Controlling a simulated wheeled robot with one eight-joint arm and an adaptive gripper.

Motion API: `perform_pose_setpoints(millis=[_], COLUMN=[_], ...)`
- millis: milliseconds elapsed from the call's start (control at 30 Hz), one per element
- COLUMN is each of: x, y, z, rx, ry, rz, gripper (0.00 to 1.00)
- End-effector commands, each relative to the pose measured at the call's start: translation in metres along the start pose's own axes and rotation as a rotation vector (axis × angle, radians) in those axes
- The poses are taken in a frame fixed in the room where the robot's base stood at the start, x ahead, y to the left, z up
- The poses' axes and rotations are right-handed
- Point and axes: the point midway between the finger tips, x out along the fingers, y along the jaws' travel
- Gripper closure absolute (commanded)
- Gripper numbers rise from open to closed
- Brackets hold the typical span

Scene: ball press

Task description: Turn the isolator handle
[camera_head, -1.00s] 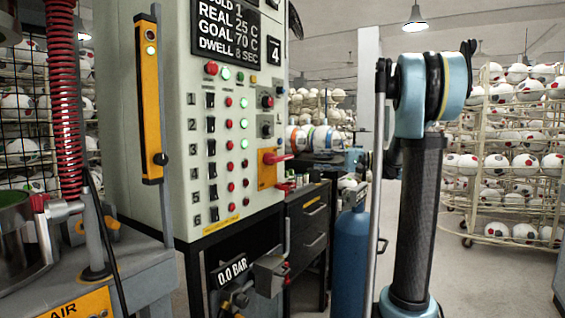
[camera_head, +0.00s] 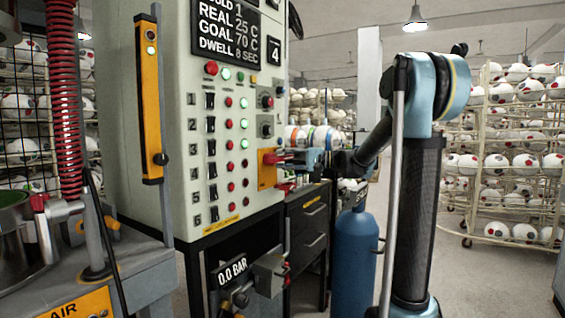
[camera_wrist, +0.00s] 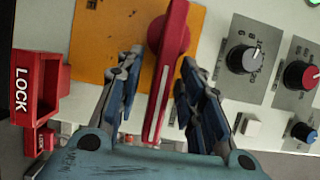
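The isolator handle is a red lever (camera_wrist: 168,70) on an orange plate (camera_wrist: 92,40). In the wrist view it runs from its round hub at the top down between my fingers. My gripper (camera_wrist: 161,62) is open, with one blue finger on each side of the lever and a visible gap on both sides. In the head view the handle (camera_head: 270,158) sits on the orange plate (camera_head: 266,178) at the right side of the control cabinet (camera_head: 180,60). There my gripper (camera_head: 300,158) is at the handle's free end, partly hiding it.
A red LOCK piece (camera_wrist: 22,112) stands left of the plate in the wrist view. Knobs (camera_wrist: 244,58) are close on the right. A blue cylinder (camera_head: 352,265) stands to the right.

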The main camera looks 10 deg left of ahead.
Motion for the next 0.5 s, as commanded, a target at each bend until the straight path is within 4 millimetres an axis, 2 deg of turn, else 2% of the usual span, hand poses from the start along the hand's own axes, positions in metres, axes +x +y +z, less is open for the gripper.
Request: perform_pose_setpoints(millis=[400,500], x=[0.0064,0.0064], y=[0.0,0.0], z=[-0.0003,-0.0003], rx=[0.0,0.0], ry=[0.001,0.001], rz=[0.0,0.0], gripper=[0.65,0.88])
